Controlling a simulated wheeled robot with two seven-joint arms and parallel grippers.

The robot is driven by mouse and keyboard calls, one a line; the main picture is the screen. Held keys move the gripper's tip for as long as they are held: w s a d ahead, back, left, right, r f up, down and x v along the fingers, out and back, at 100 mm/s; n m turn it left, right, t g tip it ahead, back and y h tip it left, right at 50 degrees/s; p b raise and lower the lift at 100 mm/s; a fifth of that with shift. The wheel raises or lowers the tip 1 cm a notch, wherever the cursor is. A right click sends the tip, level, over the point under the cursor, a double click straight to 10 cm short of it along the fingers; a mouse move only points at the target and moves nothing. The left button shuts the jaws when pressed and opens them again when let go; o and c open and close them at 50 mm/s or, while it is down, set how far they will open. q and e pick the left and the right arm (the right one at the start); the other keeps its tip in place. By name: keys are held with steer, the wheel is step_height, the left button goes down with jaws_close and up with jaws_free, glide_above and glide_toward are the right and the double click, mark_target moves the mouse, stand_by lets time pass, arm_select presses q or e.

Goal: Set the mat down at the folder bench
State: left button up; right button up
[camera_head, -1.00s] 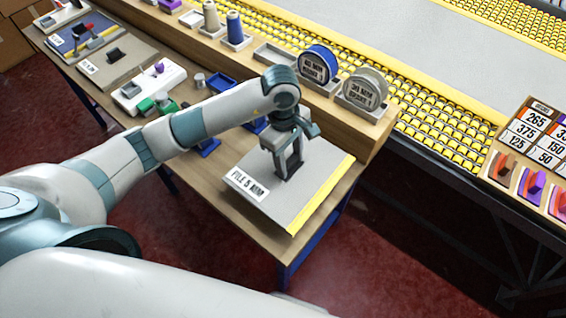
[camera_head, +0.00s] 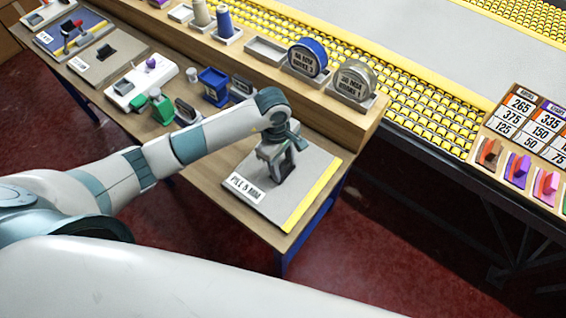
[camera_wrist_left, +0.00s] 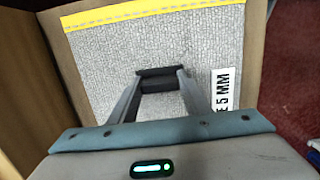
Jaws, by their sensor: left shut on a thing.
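The mat (camera_head: 312,160) is a grey square sheet with a yellow strip along one edge and a white label reading "PILE 5 MM". It lies flat over the near end of the wooden bench (camera_head: 240,222); whether it touches the top is hard to tell. My left gripper (camera_head: 278,176) points down at the mat's middle. In the left wrist view its fingers (camera_wrist_left: 160,82) are closed on a dark grip on the mat (camera_wrist_left: 110,60). The yellow strip and part of the label show there too. My right gripper is not in view.
A raised wooden shelf along the bench's back holds a blue tape reel (camera_head: 307,57) and a grey one (camera_head: 355,80). A blue holder (camera_head: 213,86) and green box (camera_head: 160,105) stand farther left. A yellow roller conveyor (camera_head: 425,115) runs behind. A number board (camera_head: 520,130) stands right.

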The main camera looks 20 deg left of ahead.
arm_select(q)
steer(key=shift+f, duration=0.1)
steer(key=shift+f, duration=0.15)
steer(key=o, duration=1.3)
steer(key=shift+r, duration=0.25)
steer(key=shift+r+b, duration=0.3)
steer(key=shift+b, duration=0.05)
steer(key=shift+w+a+r+b, duration=0.15)
steer(key=shift+r+b, duration=0.6)
steer(key=shift+r, duration=1.1)
steer(key=shift+a+r+b, duration=0.3)
steer(key=shift+r+b, duration=0.45)
steer(key=shift+r, duration=1.15)
steer(key=shift+w+a+r+b, duration=0.15)
steer(key=shift+r+b, duration=0.6)
steer(key=shift+r, duration=1.1)
